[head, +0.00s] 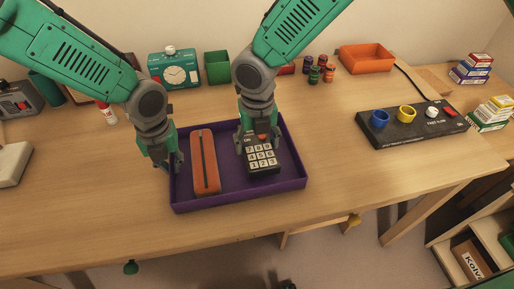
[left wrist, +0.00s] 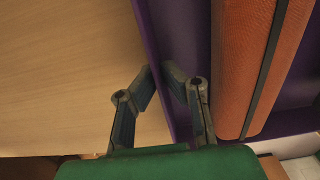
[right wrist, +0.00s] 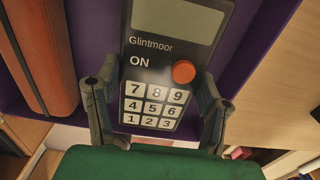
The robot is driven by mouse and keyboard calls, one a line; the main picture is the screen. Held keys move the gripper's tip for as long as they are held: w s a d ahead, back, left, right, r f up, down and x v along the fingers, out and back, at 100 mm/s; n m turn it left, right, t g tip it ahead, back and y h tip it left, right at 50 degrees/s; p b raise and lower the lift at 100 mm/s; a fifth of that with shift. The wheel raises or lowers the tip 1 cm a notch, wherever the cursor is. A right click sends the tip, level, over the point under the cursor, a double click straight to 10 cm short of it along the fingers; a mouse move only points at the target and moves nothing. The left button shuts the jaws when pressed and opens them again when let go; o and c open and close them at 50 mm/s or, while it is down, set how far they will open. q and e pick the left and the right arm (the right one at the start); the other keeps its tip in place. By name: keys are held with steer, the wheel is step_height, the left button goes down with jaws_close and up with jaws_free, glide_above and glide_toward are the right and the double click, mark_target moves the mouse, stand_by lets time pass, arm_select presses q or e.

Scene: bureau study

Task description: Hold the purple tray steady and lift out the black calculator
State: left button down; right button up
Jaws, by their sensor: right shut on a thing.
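The purple tray (head: 240,193) lies on the desk near its front edge. The black calculator (head: 263,170), with pale keys and an orange button, is in its right part; I cannot tell whether it touches the floor of the tray. My right gripper (head: 256,140) is shut on the calculator, one finger on each side, as the right wrist view (right wrist: 155,100) shows. The gripper hides the calculator's far end in the head view. My left gripper (head: 174,168) is at the tray's left wall, its fingertips closed on either side of the wall (left wrist: 155,40).
An orange case (head: 204,165) with a dark stripe lies in the tray, left of the calculator. A black control panel (head: 412,125) is to the right. Desk between is clear.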

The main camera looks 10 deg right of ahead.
mark_target(258, 144)
step_height(258, 144, up, 8)
steer(key=shift+f, duration=0.1)
arm_select(q)
steer(key=c, duration=1.6)
jaws_free()
steer(key=shift+c, duration=0.2)
steer(key=shift+r, duration=0.1)
step_height(258, 144, up, 12)
steer(key=shift+f, duration=0.2)
arm_select(e)
steer(key=shift+s, duration=0.1)
